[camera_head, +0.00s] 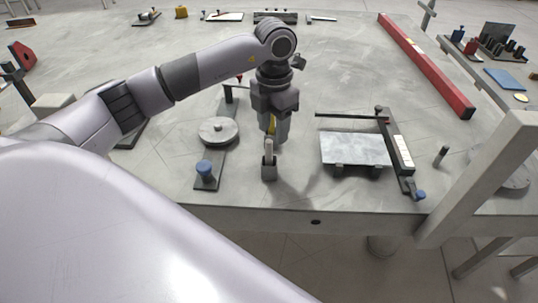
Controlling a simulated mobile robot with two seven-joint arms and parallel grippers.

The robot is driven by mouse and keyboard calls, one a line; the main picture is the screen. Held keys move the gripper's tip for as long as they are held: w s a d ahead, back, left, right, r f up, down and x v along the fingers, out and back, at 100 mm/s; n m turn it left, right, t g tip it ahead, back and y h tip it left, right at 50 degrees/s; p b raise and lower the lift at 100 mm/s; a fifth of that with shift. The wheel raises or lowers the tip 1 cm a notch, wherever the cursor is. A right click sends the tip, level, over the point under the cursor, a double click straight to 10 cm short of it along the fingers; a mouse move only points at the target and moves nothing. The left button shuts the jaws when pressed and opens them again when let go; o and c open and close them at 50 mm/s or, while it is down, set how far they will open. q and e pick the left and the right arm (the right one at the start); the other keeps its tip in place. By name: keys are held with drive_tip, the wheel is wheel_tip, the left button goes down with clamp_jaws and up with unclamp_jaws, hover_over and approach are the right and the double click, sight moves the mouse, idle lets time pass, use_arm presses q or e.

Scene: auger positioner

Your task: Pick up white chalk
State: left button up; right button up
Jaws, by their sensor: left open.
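The white chalk (268,147) looks like a short pale stick standing upright in a small grey holder (268,170) near the table's front edge. My left gripper (272,138) points down right over it, with its fingers open around or just behind the chalk's upper end. I cannot tell whether a finger touches the chalk. The gripper partly hides what lies behind it. My right gripper is not in view.
Left of the holder is a fixture with a round disc (218,130) and a blue knob (204,168). To the right is a plate (355,149) beside a dark clamp bar (397,150). A long red beam (425,62) lies at the right. The middle back of the table (340,60) is clear.

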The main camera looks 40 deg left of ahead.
sight(269, 141)
use_arm(q)
drive_tip(key=f, duration=0.4)
drive_tip(key=s+f+p, duration=0.1)
drive_tip(key=f, duration=0.1)
drive_tip(key=shift+a, duration=0.25)
drive_tip(key=shift+r, duration=0.1)
clamp_jaws()
